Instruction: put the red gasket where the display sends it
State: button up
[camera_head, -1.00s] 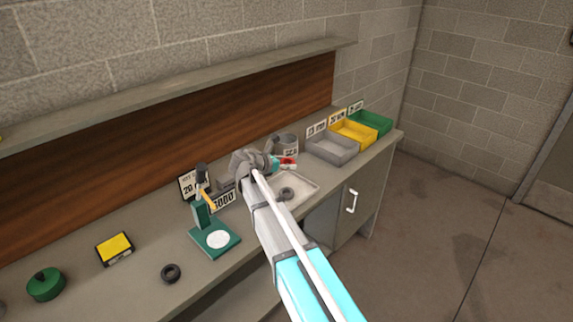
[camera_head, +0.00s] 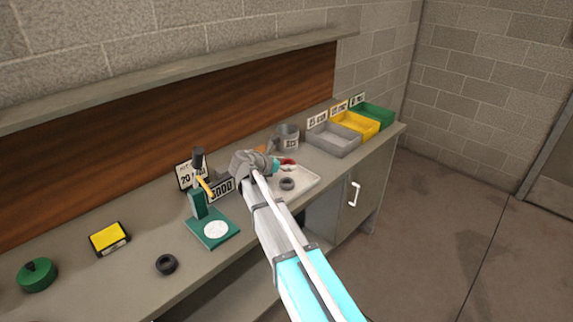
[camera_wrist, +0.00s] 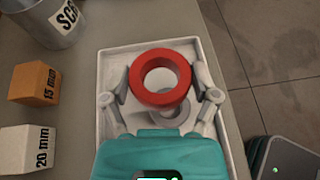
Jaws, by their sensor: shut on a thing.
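The red gasket (camera_wrist: 160,101) is a thick ring held between the two fingers of my gripper (camera_wrist: 162,84) in the wrist view. In the head view, the gasket (camera_head: 289,161) shows as a small red piece at my gripper (camera_head: 279,165), above the white tray (camera_head: 309,190). A grey ring lies in the tray below it, partly hidden by the gasket in the wrist view.
Grey (camera_head: 333,149), yellow (camera_head: 354,133) and green (camera_head: 372,118) bins stand at the right, with small labels behind them. A grey cup (camera_head: 291,138) stands behind the tray. A green press stand (camera_head: 213,238), yellow box (camera_head: 107,242) and black ring (camera_head: 166,264) are left.

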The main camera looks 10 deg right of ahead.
jog(key=shift+f, duration=0.5)
jog(key=o, duration=1.1)
jog(key=shift+r, duration=0.15)
